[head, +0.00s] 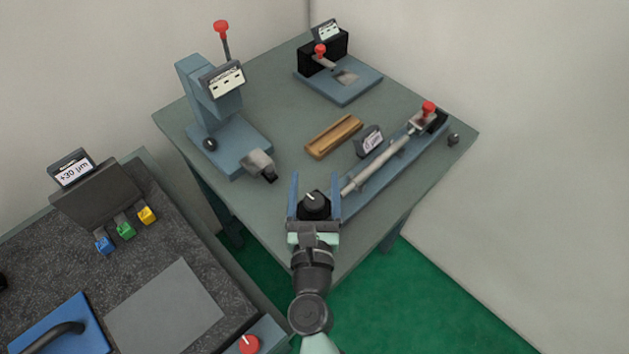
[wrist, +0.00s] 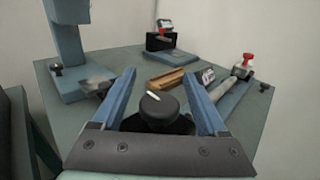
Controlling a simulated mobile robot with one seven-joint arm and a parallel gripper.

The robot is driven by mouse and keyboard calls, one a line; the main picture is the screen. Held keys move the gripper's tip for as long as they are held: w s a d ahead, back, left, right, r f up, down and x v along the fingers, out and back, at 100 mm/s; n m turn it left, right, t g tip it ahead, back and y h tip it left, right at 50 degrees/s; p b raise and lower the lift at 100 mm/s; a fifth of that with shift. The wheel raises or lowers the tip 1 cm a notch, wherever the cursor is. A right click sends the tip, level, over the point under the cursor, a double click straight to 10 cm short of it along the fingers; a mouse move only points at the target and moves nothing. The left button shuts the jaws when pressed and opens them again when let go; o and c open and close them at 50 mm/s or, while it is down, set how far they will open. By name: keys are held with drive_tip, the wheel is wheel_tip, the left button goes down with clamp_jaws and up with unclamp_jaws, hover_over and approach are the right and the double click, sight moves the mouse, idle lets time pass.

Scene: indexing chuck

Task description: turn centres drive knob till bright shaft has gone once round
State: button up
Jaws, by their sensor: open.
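The black drive knob (head: 314,205) with a white mark line stands at the near end of the centres bench (head: 371,184) in the head view. My gripper (head: 316,180) is open, its two blue fingers on either side of the knob and apart from it. In the wrist view the knob (wrist: 160,106) sits between the fingers (wrist: 162,80), with its white line near the top, slightly tilted. The bright shaft (head: 376,168) runs from near the knob toward the red-topped tailstock (head: 427,112). The near end of the shaft is partly hidden by my gripper.
A wooden V-block (head: 334,137) and a small dark display (head: 369,141) lie left of the shaft. A blue press-like stand (head: 215,110) is at left, a black-backed device (head: 325,52) at the back. A granite table (head: 140,235) with coloured blocks is at lower left.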

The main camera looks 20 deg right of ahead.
clamp_jaws()
idle(0.4)
drive_tip(key=shift+w+a+n+t+y+b, duration=0.1)
drive_tip(key=shift+n+t+y+b, duration=0.15)
drive_tip(key=shift+n+y+b, duration=0.35)
drive_tip(key=shift+s+a+n+t+y+b, duration=0.15)
drive_tip(key=shift+n+t+y+b, duration=0.2)
drive_tip(key=shift+y, duration=0.5)
drive_tip(key=shift+w+a+n+t+y+b, duration=0.15)
drive_tip(key=shift+n+y+b, duration=0.15)
drive_tip(key=shift+n+y, duration=0.35)
